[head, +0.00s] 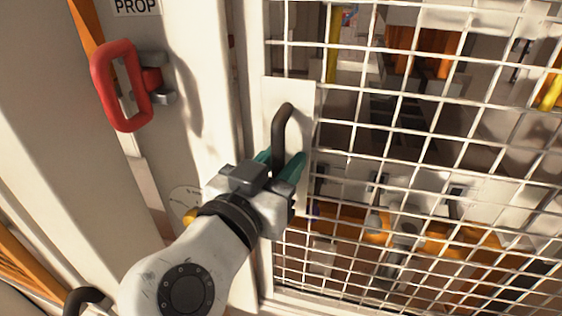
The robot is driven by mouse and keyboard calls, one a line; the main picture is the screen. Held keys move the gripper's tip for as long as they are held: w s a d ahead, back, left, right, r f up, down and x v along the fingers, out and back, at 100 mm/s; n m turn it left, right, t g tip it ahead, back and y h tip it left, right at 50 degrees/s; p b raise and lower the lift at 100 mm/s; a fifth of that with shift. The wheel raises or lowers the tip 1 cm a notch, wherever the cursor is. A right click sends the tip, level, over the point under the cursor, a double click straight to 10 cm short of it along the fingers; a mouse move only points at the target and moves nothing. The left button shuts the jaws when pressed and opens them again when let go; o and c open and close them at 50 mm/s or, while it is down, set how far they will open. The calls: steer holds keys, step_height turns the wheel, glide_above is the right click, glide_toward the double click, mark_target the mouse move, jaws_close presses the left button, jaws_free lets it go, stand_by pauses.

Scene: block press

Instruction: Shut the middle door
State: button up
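A white wire-mesh door (400,155) fills the right of the head view. I cannot tell whether it is fully shut against the pale post (215,110) on its left. A black, curved door handle (283,122) stands on a white plate (302,95) at the door's left edge. My gripper (281,162) is at the lower part of this handle. Its teal fingers lie on either side of the handle, close to it. Whether they grip it is not clear, as the wrist and handle hide part of the gap.
Orange and grey machinery (400,228) shows behind the mesh. Another black handle (82,299) is at the lower left.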

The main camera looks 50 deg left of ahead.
steer(key=b+v, duration=0.1)
steer(key=v, duration=0.9)
steer(key=shift+s, duration=0.4)
steer(key=shift+d, duration=0.15)
steer(key=w+d+f+g+h, duration=0.2)
steer(key=w+d+f+h, duration=0.1)
steer(key=w+d+f, duration=0.45)
steer(key=w+d+f+m+g+h+p, duration=0.1)
steer(key=w+d+f+g+h, duration=0.15)
steer(key=d+f, duration=0.7)
steer(key=w+d+f+m+g+h, duration=0.1)
steer(key=w+d+f+g+h, duration=0.2)
steer(key=d+f, duration=0.65)
steer(key=s+d+f+m+g, duration=0.1)
steer(key=s+d+f+g, duration=0.2)
steer(key=d, duration=0.5)
steer(key=s+d+f+m+g, duration=0.1)
steer(key=s+d+f, duration=0.3)
steer(key=d, duration=0.5)
steer(key=s+d+f+g, duration=0.2)
steer(key=s+d+f, duration=0.1)
steer(key=s+d, duration=0.1)
steer(key=s+d+f+m+g+y+p, duration=0.1)
steer(key=s+d+f+g, duration=0.1)
steer(key=s, duration=0.5)
steer(key=shift+s+d+f, duration=0.3)
steer(key=shift+d+f, duration=0.3)
steer(key=shift+d, duration=0.4)
